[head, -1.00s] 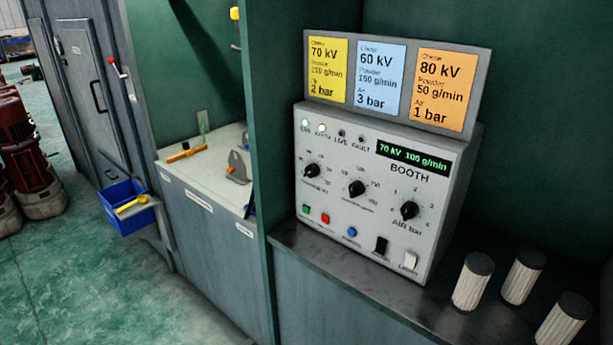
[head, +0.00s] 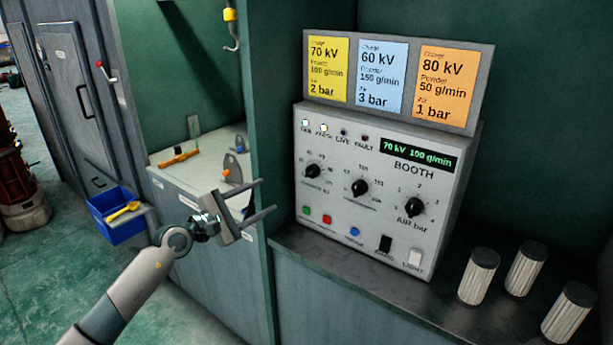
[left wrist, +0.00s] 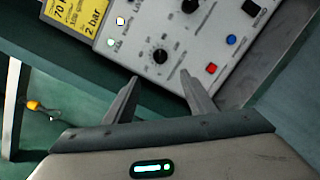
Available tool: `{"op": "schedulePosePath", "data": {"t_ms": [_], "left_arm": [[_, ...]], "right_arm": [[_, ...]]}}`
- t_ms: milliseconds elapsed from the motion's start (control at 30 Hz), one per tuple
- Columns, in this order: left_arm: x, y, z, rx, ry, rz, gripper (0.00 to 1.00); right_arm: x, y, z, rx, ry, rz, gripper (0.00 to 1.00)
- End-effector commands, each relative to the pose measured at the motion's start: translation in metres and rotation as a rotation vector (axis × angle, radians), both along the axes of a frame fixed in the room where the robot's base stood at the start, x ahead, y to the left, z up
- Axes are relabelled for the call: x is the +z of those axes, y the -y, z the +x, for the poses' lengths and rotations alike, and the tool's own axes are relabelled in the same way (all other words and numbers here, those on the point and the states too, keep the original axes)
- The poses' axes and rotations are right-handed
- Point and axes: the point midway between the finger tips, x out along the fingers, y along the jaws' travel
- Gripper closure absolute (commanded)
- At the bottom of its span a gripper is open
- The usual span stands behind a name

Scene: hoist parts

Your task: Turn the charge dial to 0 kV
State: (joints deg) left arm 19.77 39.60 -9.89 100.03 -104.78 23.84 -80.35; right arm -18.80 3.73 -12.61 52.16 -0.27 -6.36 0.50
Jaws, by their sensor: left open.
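The booth control box (head: 440,215) stands on a dark shelf, its display (head: 418,155) reading 70 kV 100 g/min. The charge dial (head: 313,171) is the leftmost of three black knobs on its face. In the left wrist view the charge dial (left wrist: 160,56) lies beyond and between my fingertips, apart from them. My left gripper (head: 268,198) is open and empty, to the left of the box in the head view. It also shows in the left wrist view (left wrist: 160,82). My right gripper is not in view.
A middle knob (head: 360,188) and an air knob (head: 414,207) sit right of the charge dial. Green and red buttons (head: 327,219) lie below it. A booth wall edge (head: 262,130) stands left of the box. Three ribbed cylinders (head: 525,270) stand on the shelf at right.

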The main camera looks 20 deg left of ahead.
Motion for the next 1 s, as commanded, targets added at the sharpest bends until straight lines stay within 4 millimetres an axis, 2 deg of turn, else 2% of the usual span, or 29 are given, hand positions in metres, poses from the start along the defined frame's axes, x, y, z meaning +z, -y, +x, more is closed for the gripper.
{"op": "schedulePosePath", "data": {"t_ms": [267,467,800,1000], "left_arm": [[0.000,0.001,0.003,0.001,-0.002,-0.005,0.49],[0.001,0.007,0.016,0.002,-0.001,-0.007,0.49],[0.002,0.032,0.063,0.000,-0.003,-0.010,0.49],[0.001,0.049,0.096,0.001,-0.003,-0.010,0.49]], "right_arm": [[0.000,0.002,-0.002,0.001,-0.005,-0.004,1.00],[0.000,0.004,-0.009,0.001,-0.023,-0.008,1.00],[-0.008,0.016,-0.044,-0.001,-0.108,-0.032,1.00],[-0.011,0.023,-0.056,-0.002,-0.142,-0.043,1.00]]}}
